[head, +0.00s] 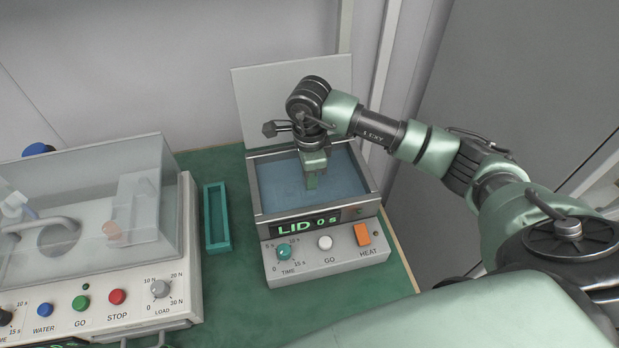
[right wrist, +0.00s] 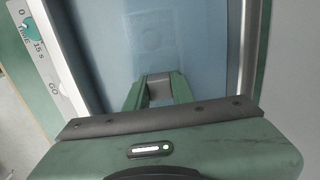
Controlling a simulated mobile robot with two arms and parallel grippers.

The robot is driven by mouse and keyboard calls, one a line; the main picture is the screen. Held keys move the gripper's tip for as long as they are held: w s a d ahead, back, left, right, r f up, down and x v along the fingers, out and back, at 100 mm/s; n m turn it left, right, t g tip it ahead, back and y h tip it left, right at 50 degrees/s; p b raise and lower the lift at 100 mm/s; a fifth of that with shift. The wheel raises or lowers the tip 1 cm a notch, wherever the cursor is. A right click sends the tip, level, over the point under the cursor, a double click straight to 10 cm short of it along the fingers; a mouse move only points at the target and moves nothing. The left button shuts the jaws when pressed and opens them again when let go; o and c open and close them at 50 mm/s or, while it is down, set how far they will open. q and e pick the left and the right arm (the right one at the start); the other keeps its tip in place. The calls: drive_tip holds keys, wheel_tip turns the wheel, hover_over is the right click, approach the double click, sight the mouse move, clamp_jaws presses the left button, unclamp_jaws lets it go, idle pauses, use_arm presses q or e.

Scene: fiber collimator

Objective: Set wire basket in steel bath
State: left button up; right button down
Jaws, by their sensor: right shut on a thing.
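The steel bath (head: 376,196) is a grey box of blue liquid with its lid raised at the back; its rim also shows in the right wrist view (right wrist: 247,50). My right gripper (head: 312,181) reaches down over the middle of the bath, its fingertips at the liquid. In the right wrist view its green fingers (right wrist: 158,88) are shut on a small grey piece (right wrist: 157,84), which looks like the wire basket's grip. A faint outline of the basket (right wrist: 150,38) seems to show under the liquid; its wires cannot be made out. My left gripper is not in view.
The bath's front panel (head: 325,270) has a TIME knob, a GO button, an orange HEAT switch and a display reading "LID 0 s". A teal tray (head: 207,222) lies left of it. A polishing machine with a clear cover (head: 90,200) stands further left.

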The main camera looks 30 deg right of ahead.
idle(0.4)
drive_tip(key=c, duration=0.6)
unclamp_jaws()
drive_tip(key=shift+f, duration=0.1)
drive_tip(key=shift+r+p, duration=2.2)
drive_tip(key=shift+r, duration=1.85)
